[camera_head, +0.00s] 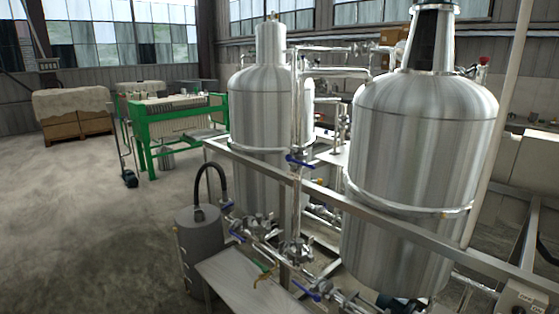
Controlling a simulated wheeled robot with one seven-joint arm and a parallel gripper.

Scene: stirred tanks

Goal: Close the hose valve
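A black hose (211,172) arches up out of a grey drum (196,249) and comes down at the low pipework beside it. A small blue valve handle (227,205) sits close to the hose's right end, and another blue handle (237,236) is just below. I cannot tell for sure which is the hose valve, or whether either is open or closed. More blue handles show on the upright pipe (298,161) and low at the front (306,291). My gripper is not in view.
Two steel tanks, one at the left (258,120) and one at the right (423,150), stand behind a steel frame rail (325,192). A low metal table (245,287) stands before the pipes. Open floor (90,220) lies to the left, with a green-framed machine (180,125) farther back.

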